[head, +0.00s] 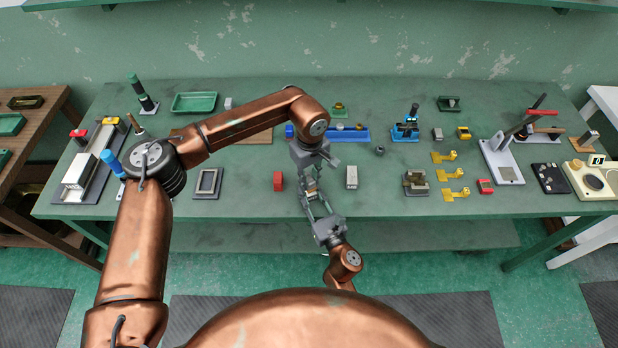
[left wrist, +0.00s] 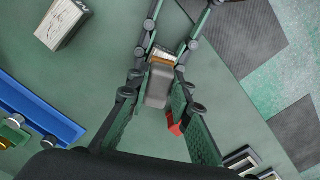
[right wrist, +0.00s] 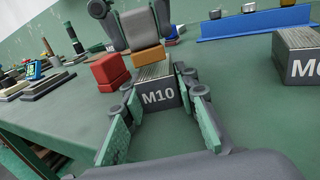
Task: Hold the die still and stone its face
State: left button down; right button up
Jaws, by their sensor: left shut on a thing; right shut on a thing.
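The die (right wrist: 158,97), a grey block marked M10, sits between the fingers of my right gripper (right wrist: 158,110), which is shut on it. The die also shows small in the head view (head: 313,195). My left gripper (head: 309,178) is shut on a stone, a dark grey block with an orange-brown layer (left wrist: 162,62). In the right wrist view the orange part (right wrist: 150,56) is at the die's far end, close against or just above it. I cannot tell whether they touch. The two grippers face each other near the table's front edge.
A red block (head: 278,181) lies left of the grippers. A second marked grey block (head: 352,177) stands to the right. A blue rail (head: 352,135) lies behind. Yellow brackets (head: 447,175) and a lever press (head: 503,160) stand further right. The green table (head: 240,190) is bare between these.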

pick_arm(q)
jog(key=shift+f, duration=0.6)
dwell(0.6)
jog(key=shift+w, duration=0.1)
